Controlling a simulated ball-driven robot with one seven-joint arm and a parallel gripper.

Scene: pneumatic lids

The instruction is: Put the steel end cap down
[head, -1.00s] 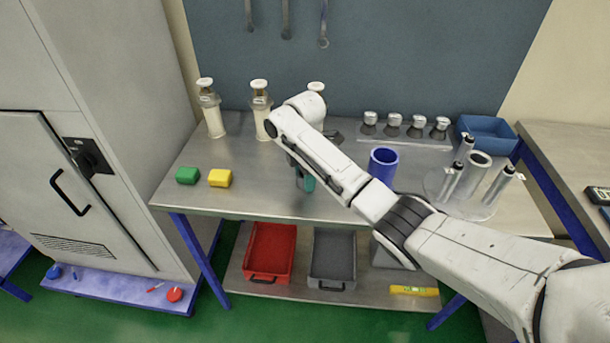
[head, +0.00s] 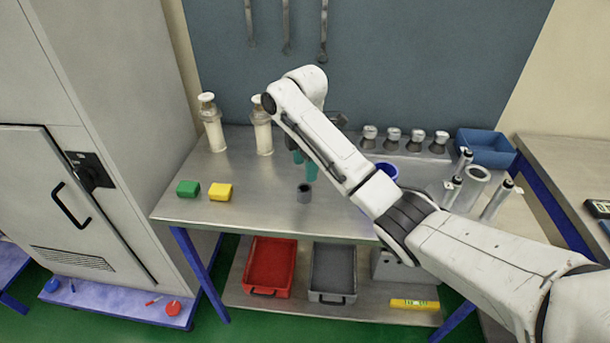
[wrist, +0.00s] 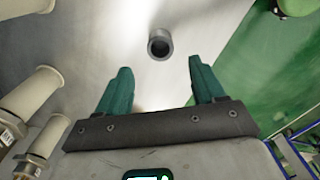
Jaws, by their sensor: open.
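The steel end cap (head: 304,193) is a small dark grey, hollow cylinder. It stands by itself on the steel bench top (head: 255,194), near the front edge. In the wrist view the end cap (wrist: 160,44) shows its round open end, beyond my fingertips and between their lines. My gripper (head: 303,170) has teal fingers and hangs just behind and above the end cap in the head view. In the wrist view my gripper (wrist: 160,82) is open, with nothing between its fingers.
Pale cylinders (head: 213,125) stand at the back. A blue tube (head: 387,172) is partly behind my arm. A blue bin (head: 486,147) is at the back right. Red (head: 270,267) and grey (head: 333,267) trays sit below.

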